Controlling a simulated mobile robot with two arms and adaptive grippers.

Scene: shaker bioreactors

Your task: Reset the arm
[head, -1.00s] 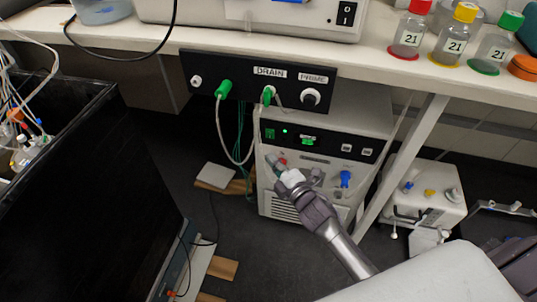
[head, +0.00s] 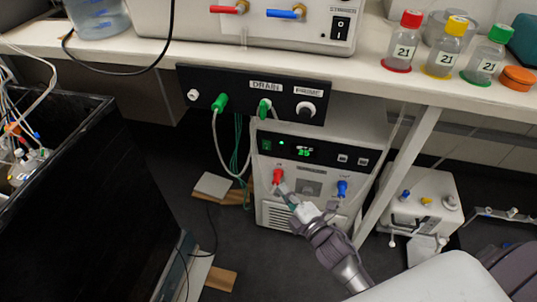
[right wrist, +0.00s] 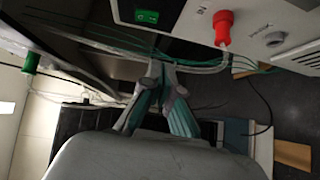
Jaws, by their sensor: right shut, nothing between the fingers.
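My right gripper (head: 290,199) reaches in from the lower right in the head view, in front of the lower front of the white chiller-like unit (head: 280,213) under the bench. Its fingertips are just below the red fitting (head: 277,176). In the right wrist view the gripper (right wrist: 160,72) is shut and empty, with its fingers meeting. The red fitting (right wrist: 222,26) stands at the upper right there, apart from the fingers. My left gripper is in neither view.
A panel (head: 190,80) with green plugs hangs under the bench edge. Three bottles (head: 403,45) stand on the bench at right. A blue fitting (head: 342,188) is right of the red one. A black tank (head: 90,220) fills the left. A white case (head: 425,200) stands at right.

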